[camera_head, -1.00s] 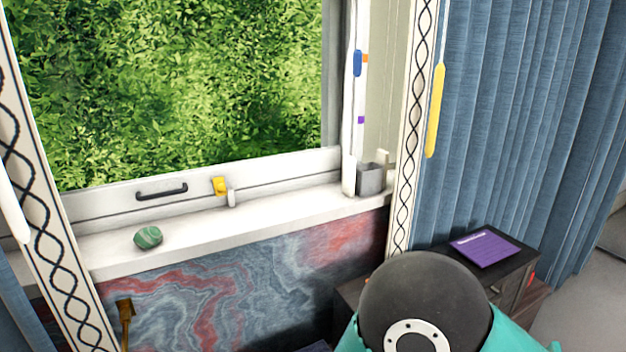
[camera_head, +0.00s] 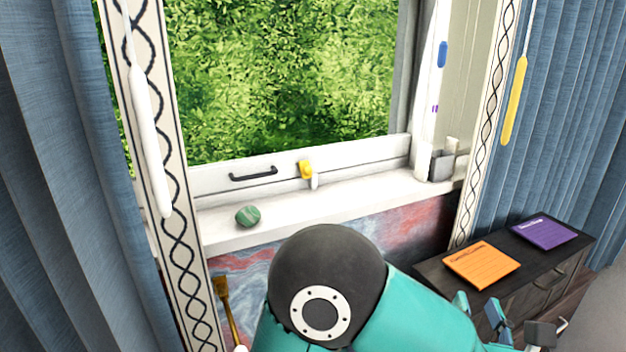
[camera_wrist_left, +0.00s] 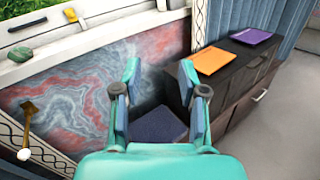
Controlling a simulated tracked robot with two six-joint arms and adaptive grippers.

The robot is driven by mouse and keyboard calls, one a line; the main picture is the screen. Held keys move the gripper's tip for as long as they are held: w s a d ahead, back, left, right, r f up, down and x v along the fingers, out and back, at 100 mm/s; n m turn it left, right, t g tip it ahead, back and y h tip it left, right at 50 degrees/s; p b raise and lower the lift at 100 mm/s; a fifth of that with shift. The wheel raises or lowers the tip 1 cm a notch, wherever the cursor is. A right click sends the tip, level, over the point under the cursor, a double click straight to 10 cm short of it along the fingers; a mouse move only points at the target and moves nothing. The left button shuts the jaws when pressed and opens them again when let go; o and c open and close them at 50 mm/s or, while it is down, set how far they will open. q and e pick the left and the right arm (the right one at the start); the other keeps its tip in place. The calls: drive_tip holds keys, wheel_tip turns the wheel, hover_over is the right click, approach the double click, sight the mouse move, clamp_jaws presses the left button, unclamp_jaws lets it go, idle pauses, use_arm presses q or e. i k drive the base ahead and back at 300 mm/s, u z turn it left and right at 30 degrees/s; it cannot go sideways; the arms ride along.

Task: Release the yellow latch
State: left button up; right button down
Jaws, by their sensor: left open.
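The yellow latch (camera_head: 305,170) is on the lower window frame, to the right of a black handle (camera_head: 253,174). A small white piece (camera_head: 314,182) stands beside it at the sill. My left gripper (camera_head: 480,308) is low at the right in the head view, in front of the dark cabinet and well apart from the latch. In the left wrist view my left gripper (camera_wrist_left: 160,85) is open, with nothing between its fingers. My right gripper is not in view.
A green striped stone (camera_head: 248,216) and a grey container (camera_head: 440,165) are on the sill. An orange pad (camera_head: 481,264) and a purple pad (camera_head: 543,232) lie on the dark cabinet. A brush (camera_head: 225,300) is at the lower left. Curtains hang on both sides.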

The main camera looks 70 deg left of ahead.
sight(306, 171)
drive_tip(key=u, duration=0.05)
drive_tip(key=k, duration=0.45)
drive_tip(key=u, duration=1)
drive_tip(key=i, duration=1.1)
